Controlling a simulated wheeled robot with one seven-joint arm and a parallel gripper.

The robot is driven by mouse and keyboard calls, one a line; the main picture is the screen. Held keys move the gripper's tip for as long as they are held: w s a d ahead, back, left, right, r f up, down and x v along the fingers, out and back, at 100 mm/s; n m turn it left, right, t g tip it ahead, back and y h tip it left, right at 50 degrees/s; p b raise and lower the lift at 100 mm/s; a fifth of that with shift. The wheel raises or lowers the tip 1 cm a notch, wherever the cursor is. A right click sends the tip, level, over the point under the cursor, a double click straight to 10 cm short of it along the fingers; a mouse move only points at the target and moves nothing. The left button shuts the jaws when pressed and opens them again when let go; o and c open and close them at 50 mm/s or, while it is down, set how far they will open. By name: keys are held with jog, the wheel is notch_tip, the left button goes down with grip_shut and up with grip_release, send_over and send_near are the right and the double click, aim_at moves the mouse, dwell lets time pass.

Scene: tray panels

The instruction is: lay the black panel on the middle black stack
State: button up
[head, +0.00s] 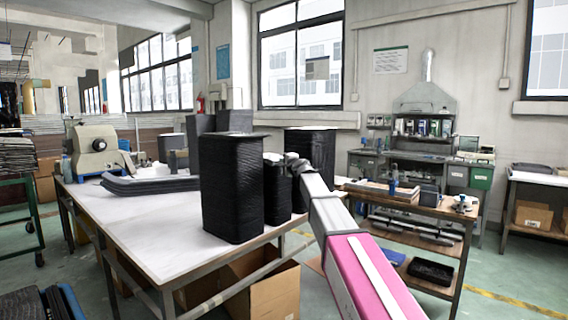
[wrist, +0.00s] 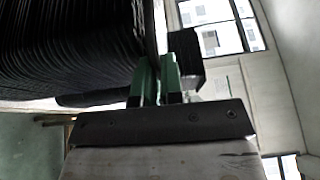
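In the head view, a large black stack (head: 232,190) stands nearest on the white table. A middle black stack (head: 279,192), partly hidden, stands just to its right. Another black stack (head: 318,150) stands behind my arm. My gripper (head: 290,160) is at the top of the middle stack; its fingers are hard to make out there. In the wrist view, my green fingers (wrist: 158,82) are close together on the edge of a thin black panel (wrist: 151,35). The panel lies along the end of a layered black stack (wrist: 65,45). Any contact between panel and stack is unclear.
The white table (head: 150,225) is clear at its front left. A low pile of dark trays (head: 150,185) and a machine (head: 95,150) stand farther back. More dark stacks (head: 234,121) stand behind. A workbench (head: 410,200) is at the right.

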jog(key=shift+s+d+f+g, duration=0.15)
jog(key=shift+s+d+f, duration=0.05)
jog(key=shift+s+f, duration=0.35)
jog(key=shift+s+d+f+g, duration=0.15)
jog(key=shift+s+d+f, duration=0.05)
jog(key=shift+s+f, duration=0.3)
jog(key=shift+o, duration=1)
jog(key=r+v, duration=0.1)
jog(key=v, duration=0.8)
jog(key=shift+r, duration=0.3)
jog(key=shift+w, duration=0.1)
jog(key=shift+f, duration=0.1)
